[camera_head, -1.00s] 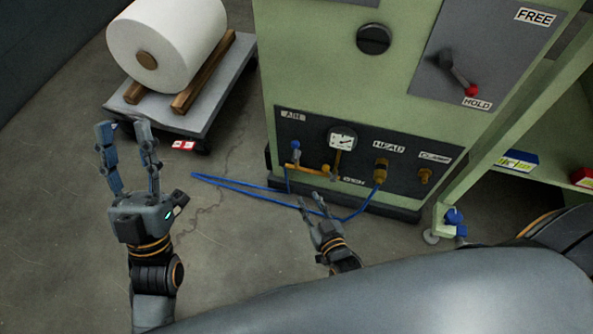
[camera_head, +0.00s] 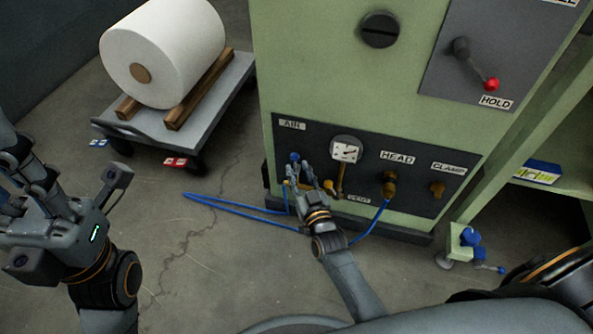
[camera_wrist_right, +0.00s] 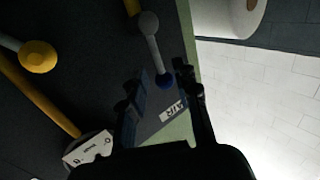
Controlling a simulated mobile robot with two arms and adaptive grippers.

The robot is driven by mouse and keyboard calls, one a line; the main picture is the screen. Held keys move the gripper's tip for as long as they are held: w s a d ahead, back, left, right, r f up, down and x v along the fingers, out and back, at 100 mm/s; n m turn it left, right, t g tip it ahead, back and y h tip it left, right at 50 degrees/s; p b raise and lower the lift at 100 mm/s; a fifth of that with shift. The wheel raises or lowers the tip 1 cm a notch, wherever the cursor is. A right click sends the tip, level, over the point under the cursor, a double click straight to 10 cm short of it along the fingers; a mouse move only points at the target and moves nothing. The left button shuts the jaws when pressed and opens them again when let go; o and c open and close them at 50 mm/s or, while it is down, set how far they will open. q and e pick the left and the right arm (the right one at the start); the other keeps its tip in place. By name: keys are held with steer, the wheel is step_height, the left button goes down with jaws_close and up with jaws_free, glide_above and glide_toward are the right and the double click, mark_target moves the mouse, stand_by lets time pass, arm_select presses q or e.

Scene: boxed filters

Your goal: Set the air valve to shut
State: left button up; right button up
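The air valve lever has a blue knob (camera_head: 294,157) and sits under the AIR label at the left of the dark panel.
A round gauge (camera_head: 346,150) and a yellow knob (camera_wrist_right: 38,56) are close to my right gripper. A blue hose (camera_head: 240,208) lies on the floor. A red-knobbed lever (camera_head: 491,84) is above. A cart with a white roll (camera_head: 165,50) stands at left.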

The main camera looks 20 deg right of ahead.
steer(key=shift+w+b, duration=0.3)
steer(key=shift+w, duration=0.9)
jaws_close()
